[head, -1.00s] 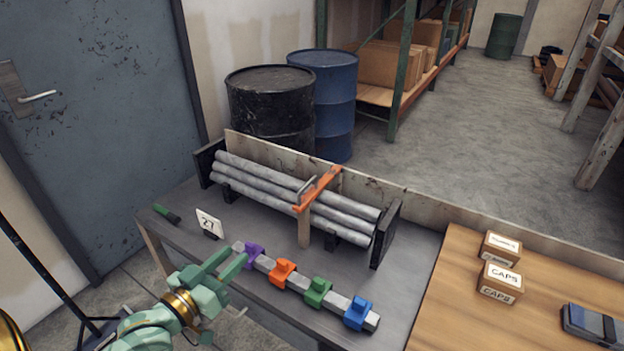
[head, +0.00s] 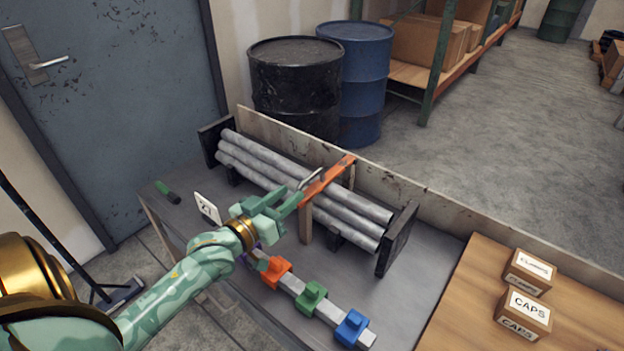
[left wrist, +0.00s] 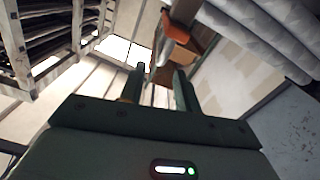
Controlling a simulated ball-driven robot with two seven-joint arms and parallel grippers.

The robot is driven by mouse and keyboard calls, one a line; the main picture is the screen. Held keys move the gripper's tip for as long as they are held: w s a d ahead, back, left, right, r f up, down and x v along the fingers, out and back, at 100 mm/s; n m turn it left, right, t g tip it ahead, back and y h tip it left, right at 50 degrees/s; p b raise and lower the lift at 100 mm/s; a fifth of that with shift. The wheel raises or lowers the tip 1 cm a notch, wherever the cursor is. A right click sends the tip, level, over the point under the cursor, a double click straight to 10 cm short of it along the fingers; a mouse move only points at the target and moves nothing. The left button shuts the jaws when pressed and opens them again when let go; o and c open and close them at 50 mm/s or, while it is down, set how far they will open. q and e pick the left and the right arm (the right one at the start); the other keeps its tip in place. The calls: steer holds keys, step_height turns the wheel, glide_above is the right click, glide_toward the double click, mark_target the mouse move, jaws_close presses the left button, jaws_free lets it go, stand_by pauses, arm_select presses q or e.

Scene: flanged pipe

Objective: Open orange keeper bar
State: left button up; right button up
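The orange keeper bar (head: 333,174) lies across the top of the stacked grey pipes (head: 345,213), above a wooden upright (head: 306,222). A grey handle-like piece (head: 315,178) sits beside it. My left gripper (head: 293,197) is at the near end of the bar, with its fingers pointing at it. In the left wrist view the fingers (left wrist: 161,85) stand apart with nothing clearly between them. The bar's orange end (left wrist: 192,45) shows just beyond them there. I cannot tell whether a finger touches the bar. My right gripper is not in view.
A grey rail with purple, orange (head: 276,272), green (head: 312,296) and blue (head: 352,326) blocks lies in front of the rack. My left forearm passes over its left end. A number card (head: 207,208) stands left. Boxes (head: 523,311) stand on the wooden table at right.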

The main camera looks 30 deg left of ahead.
mark_target(321, 169)
arm_select(q)
steer(key=w, duration=0.2)
steer(key=w+b, duration=0.1)
steer(key=w, duration=0.5)
steer(key=shift+w+d+b, duration=0.15)
steer(key=shift+d+b, duration=0.2)
steer(key=shift+b, duration=0.05)
jaws_close()
